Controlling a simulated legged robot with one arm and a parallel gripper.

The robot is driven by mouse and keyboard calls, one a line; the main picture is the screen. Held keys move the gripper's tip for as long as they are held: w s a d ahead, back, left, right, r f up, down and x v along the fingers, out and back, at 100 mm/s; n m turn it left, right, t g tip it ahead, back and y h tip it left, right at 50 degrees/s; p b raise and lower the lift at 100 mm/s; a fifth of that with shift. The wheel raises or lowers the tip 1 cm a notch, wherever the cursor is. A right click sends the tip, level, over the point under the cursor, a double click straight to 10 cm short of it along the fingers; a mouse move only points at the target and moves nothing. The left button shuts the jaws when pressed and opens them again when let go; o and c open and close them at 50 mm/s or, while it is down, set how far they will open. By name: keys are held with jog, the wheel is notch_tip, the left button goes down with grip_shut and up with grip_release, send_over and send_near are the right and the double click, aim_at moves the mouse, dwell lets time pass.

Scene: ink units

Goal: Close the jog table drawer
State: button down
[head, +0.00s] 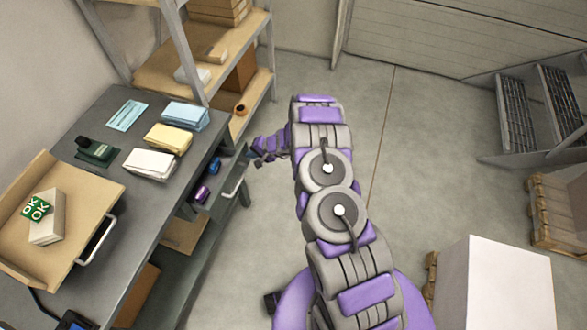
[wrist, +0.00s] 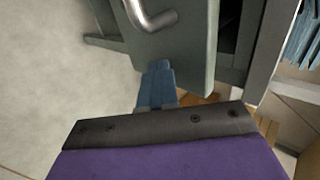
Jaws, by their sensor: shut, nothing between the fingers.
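The jog table (head: 196,160) is a grey workbench on the left in the head view. My gripper (head: 257,157) is just beyond the drawer's far front corner. In the wrist view the fingers (wrist: 157,76) are together and empty, at the lower edge of the grey drawer front (wrist: 178,52). I cannot tell whether they touch it.
On the table are paper stacks (head: 168,138), a dark green stamp-like item (head: 96,151) and a cardboard tray (head: 85,192) with a box (head: 46,226). A shelf rack (head: 170,70) stands behind the drawer. A white block (head: 497,285) is at lower right. The middle floor is clear.

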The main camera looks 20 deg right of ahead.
jog(key=w+a, duration=0.1)
jog(key=a, duration=0.1)
jog(key=w+a, duration=0.2)
jog(key=w+a+b, duration=0.1)
jog(key=a, duration=0.1)
jog(key=shift+w+a, duration=0.2)
jog(key=shift+w, duration=0.2)
jog(key=shift+r, duration=0.15)
jog(key=shift+a, duration=0.2)
jog(key=shift+d, duration=0.1)
